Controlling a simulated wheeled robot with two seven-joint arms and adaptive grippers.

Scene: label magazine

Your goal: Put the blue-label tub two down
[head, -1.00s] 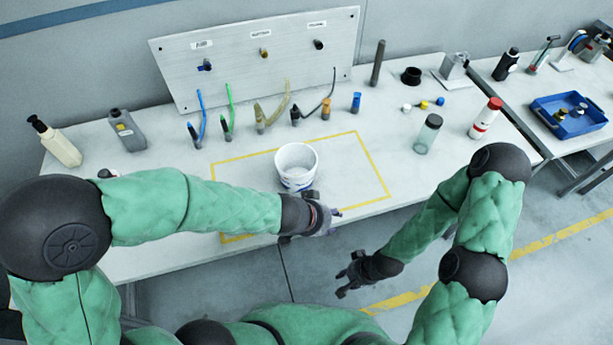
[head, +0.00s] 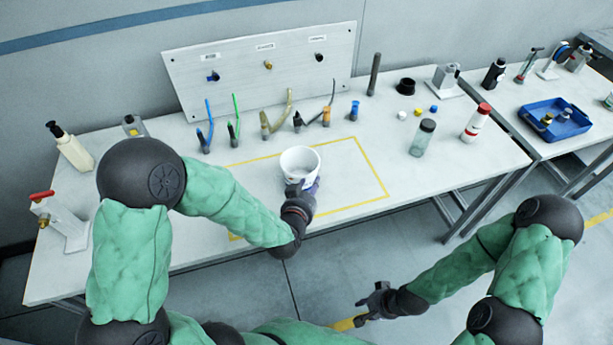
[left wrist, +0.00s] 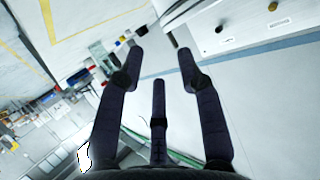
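The white tub (head: 298,161) stands upright inside the yellow outline on the bench; its label cannot be read here. My left gripper (head: 303,187) is in front of the tub's near side in the head view, overlapping its lower part. I cannot tell there whether they touch. In the left wrist view my left gripper's fingers (left wrist: 160,68) are spread, with no tub visible between them. My right gripper (head: 366,304) hangs over the floor in front of the bench, fingers apart and empty.
The yellow outline (head: 365,165) has clear space right of the tub. Several hose ends and markers stand behind it, below the grey panel (head: 258,70). A glass jar (head: 423,139) and red-capped bottle (head: 476,122) stand right. A red-handled device (head: 62,220) stands left.

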